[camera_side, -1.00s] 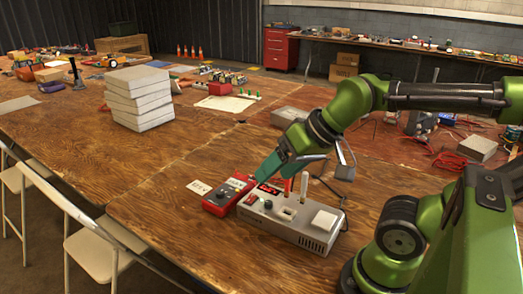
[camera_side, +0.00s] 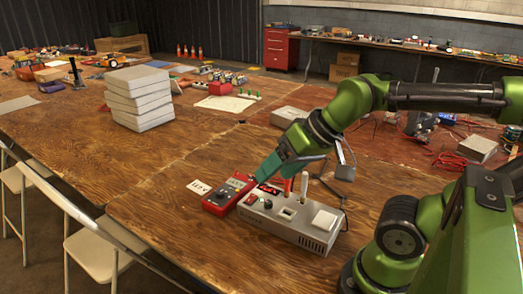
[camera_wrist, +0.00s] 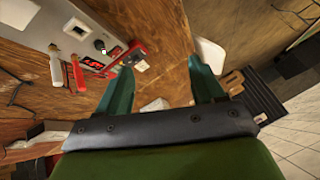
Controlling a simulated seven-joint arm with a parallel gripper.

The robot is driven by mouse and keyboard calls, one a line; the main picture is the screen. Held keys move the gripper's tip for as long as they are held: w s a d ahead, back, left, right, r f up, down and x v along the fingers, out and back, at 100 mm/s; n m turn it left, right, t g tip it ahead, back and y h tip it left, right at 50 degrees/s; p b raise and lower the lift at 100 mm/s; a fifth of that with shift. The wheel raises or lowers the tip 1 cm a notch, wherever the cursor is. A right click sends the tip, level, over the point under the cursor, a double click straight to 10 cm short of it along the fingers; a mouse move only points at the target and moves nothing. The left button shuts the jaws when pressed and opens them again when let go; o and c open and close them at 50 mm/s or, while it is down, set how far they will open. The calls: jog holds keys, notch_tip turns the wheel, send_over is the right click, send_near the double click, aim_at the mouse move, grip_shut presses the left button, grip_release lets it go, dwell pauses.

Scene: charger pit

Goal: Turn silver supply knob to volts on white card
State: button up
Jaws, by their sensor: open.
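The silver-grey supply box (camera_side: 297,224) sits on the wooden table with a dark round knob (camera_side: 267,204) near its left end. In the wrist view the knob (camera_wrist: 99,45) shows beside a lit red display (camera_wrist: 92,65). The white card (camera_side: 199,187) lies flat left of the red meter (camera_side: 222,197); its writing is too small to read. My gripper (camera_side: 272,170) is above the far side of the meter and supply, apart from the knob. In the wrist view its teal fingers (camera_wrist: 160,66) are spread with nothing between them.
A red lever (camera_wrist: 77,75) and a white lever (camera_wrist: 56,66) rise from the supply close to my gripper. A stack of pale blocks (camera_side: 138,98) stands farther left. Bare table lies in front of the card.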

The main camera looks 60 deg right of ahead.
jog(key=shift+c, duration=0.2)
jog(key=shift+d+f, duration=0.1)
jog(key=shift+c, duration=1.1)
jog(key=w+d+g, duration=0.1)
jog(key=w+d+f+g, duration=0.1)
jog(key=w+d, duration=0.1)
jog(key=w+d+n+g+h, duration=0.1)
jog(key=w, duration=0.1)
jog(key=shift+w+d+f, duration=0.1)
jog(key=shift+d+f, duration=0.25)
jog(key=shift+c, duration=0.4)
jog(key=n+g+h, duration=0.1)
jog(key=n+g, duration=0.3)
jog(key=n, duration=0.4)
send_over(268, 202)
notch_tip(268, 202, down, 16)
jog(key=shift+f, duration=0.2)
grip_shut()
